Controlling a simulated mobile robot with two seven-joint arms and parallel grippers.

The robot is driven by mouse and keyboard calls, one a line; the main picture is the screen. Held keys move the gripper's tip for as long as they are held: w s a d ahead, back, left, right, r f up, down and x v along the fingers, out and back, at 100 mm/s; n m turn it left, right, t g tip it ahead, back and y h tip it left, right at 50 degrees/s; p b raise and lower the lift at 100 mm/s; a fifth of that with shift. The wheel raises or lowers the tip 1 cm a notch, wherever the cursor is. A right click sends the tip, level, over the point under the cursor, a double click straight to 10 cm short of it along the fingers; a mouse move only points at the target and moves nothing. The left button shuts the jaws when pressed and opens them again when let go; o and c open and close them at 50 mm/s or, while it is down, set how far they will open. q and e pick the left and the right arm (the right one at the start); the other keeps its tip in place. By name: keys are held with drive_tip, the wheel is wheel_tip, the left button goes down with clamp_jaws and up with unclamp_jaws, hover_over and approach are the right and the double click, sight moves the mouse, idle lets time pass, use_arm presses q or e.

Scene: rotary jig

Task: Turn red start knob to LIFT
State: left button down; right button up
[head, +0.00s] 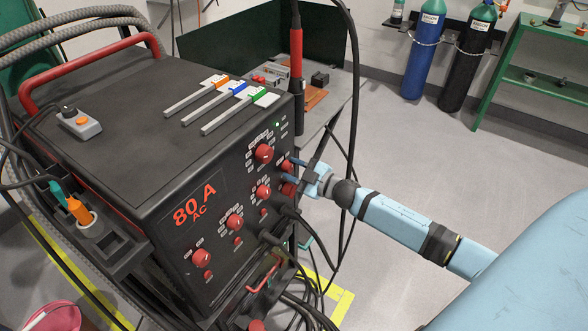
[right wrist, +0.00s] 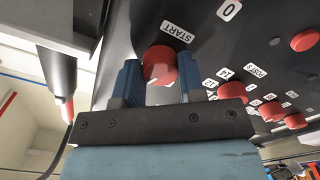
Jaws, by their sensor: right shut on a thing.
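The red start knob (right wrist: 160,62) shows in the right wrist view on the dark front panel, beside a white label reading START (right wrist: 177,32). My right gripper (right wrist: 159,84) is shut on this knob, with one blue finger on each side of it. In the head view my right gripper (head: 296,172) reaches the right part of the machine's front panel from the right. The fingers partly hide the knob there. I cannot read a LIFT label or tell which way the knob points. My left gripper is not in view.
The black machine (head: 120,105) bears several other red knobs, one at upper centre (head: 264,153). Cables (head: 292,222) plug in just below my gripper, and a hanging black cable passes close by. Grey bars with coloured tags (head: 222,108) lie on top. Open floor lies to the right.

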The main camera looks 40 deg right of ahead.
drive_tip(key=n, duration=0.9)
use_arm(q)
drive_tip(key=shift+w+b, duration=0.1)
drive_tip(key=shift+b, duration=0.25)
use_arm(e)
drive_tip(key=shift+n, duration=0.6)
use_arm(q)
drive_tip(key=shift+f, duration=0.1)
use_arm(e)
drive_tip(key=o, duration=0.9)
drive_tip(key=shift+d, duration=0.1)
drive_tip(key=v, duration=1.3)
drive_tip(key=shift+s+d, duration=0.15)
drive_tip(key=shift+s, duration=0.25)
